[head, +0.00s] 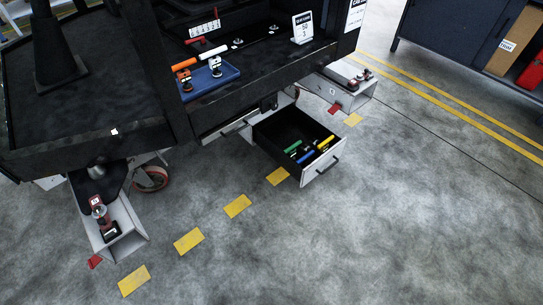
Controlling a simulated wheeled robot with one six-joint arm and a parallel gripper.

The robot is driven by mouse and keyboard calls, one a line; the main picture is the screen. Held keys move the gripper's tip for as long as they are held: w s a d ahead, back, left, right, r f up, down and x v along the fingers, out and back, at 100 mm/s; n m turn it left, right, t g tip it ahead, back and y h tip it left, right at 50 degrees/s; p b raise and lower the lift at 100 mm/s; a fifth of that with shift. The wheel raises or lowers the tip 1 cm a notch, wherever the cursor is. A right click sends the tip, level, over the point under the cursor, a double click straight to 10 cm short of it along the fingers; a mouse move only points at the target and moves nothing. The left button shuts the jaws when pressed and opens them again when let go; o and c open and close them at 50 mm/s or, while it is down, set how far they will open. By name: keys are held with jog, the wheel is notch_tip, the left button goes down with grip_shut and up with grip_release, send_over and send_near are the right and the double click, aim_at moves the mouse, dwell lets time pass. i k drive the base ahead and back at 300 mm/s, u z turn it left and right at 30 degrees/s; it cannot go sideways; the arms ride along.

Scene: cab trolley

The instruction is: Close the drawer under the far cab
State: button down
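A drawer (321,172) with a pale front and a dark bar handle stands pulled out from under the dark trolley (262,77), near the middle of the head view. Its dark inside is open to view and holds several green, blue and yellow items. To its left is another pale front (226,131) with a bar handle, which looks flush with the trolley. I cannot tell from this view alone which cab each one belongs to. My gripper is not in view.
Pale open-ended boxes jut out low at the left (122,232) and right (343,92) of the trolley. A blue tray (210,78) with tools sits on the trolley shelf. A caster wheel (151,179) shows below. The grey floor (370,235) before the drawer is clear.

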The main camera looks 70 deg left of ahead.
aim_at(274, 134)
jog(key=u, duration=1.85)
jog(key=i, duration=0.5)
jog(key=k, duration=0.55)
jog(key=u, duration=0.5)
jog(key=i, duration=1.5)
jog(key=z, duration=0.35)
